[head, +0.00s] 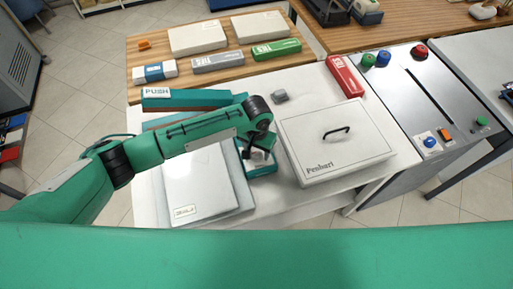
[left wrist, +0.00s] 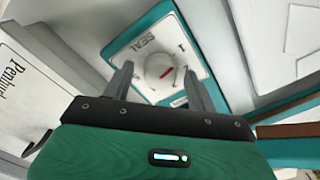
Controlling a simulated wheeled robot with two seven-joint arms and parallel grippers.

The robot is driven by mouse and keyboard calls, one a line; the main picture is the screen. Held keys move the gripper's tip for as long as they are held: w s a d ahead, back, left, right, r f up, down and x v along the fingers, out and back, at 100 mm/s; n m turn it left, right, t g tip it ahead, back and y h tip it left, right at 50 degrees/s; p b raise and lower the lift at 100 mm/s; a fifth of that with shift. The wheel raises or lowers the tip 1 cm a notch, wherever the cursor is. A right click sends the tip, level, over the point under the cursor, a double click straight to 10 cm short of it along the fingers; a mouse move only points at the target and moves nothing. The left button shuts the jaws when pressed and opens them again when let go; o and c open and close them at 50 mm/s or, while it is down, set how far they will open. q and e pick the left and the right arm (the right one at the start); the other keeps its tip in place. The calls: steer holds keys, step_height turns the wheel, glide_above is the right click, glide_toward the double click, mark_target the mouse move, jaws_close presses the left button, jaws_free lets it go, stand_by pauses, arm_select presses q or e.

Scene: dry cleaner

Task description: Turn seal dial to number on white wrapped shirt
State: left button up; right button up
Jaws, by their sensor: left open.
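The plate is on a teal housing (left wrist: 150,23). The pointer slants toward the numbered side; its exact number is too small to tell. My left gripper (left wrist: 159,76) is open, its fingers on either side of the dial; contact cannot be told. In the head view the left gripper (head: 258,156) is over the teal housing and hides the dial. A flat white item with a small label (head: 195,187) lies left of it; any number is unreadable. My right gripper is not in view.
A white lidded box marked Penhurt (head: 335,143) stands close right of the gripper. A teal bar marked PUSH (head: 190,99) is behind. Flat white packages (head: 198,37) and coloured boxes lie on the wooden table. A grey control panel (head: 405,95) is at right.

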arm_select(q)
steer(key=shift+c, duration=0.2)
steer(key=c, duration=1)
steer(key=shift+o, duration=0.2)
steer(key=shift+r+m+p, duration=0.15)
steer(key=shift+m+p, duration=0.5)
steer(key=shift+m, duration=0.15)
steer(key=m+p, duration=0.1)
steer(key=m, duration=0.1)
steer(key=shift+m, duration=0.3)
steer(key=m+p, duration=0.1)
steer(key=m, duration=0.2)
steer(key=shift+w+m+p, duration=0.1)
steer(key=shift+m+p, duration=0.25)
steer(key=shift+m, duration=0.85)
